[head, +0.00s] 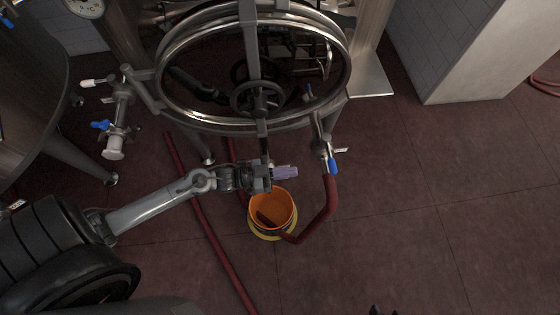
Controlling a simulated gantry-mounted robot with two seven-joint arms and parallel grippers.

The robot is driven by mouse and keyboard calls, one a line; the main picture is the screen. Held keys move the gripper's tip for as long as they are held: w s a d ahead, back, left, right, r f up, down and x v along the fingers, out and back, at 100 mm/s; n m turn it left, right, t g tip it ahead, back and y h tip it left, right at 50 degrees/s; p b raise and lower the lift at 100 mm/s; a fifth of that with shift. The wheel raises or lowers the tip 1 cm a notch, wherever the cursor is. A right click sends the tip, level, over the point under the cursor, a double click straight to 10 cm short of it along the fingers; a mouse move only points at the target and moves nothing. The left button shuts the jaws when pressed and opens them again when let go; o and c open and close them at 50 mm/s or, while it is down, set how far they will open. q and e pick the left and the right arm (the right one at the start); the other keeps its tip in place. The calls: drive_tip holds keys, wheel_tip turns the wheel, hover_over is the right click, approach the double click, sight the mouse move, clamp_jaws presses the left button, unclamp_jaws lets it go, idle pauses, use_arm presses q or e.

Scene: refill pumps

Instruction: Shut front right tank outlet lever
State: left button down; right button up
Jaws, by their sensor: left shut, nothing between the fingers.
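The tank (345,70) stands at the top middle with its round manway open. At its front right, an outlet pipe with a valve (322,145) carries a blue lever (333,166) that points down in the picture and a pale metal handle (342,150). A dark red hose (331,195) runs down from this outlet. My left gripper (288,173), with pale purple fingers, is shut and empty. It is left of the blue lever, with a clear gap between them, and appears above the orange bucket (285,198). My right gripper is not visible.
The red hose reaches the orange bucket on the floor. Another valve with a blue lever (100,124) is at the tank's left. A second hose (212,230) crosses the floor under my left arm. The floor (430,200) at the right is clear.

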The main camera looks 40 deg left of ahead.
sight(330, 156)
use_arm(q)
drive_tip(key=b+x, duration=0.2)
drive_tip(key=x, duration=0.7)
drive_tip(key=shift+d, duration=0.2)
drive_tip(key=shift+w+r, duration=0.1)
drive_tip(key=shift+w, duration=0.05)
drive_tip(key=shift+d+n+t+y+p, duration=0.25)
drive_tip(key=shift+n+t+y+p, duration=0.05)
drive_tip(key=shift+y+p, duration=0.1)
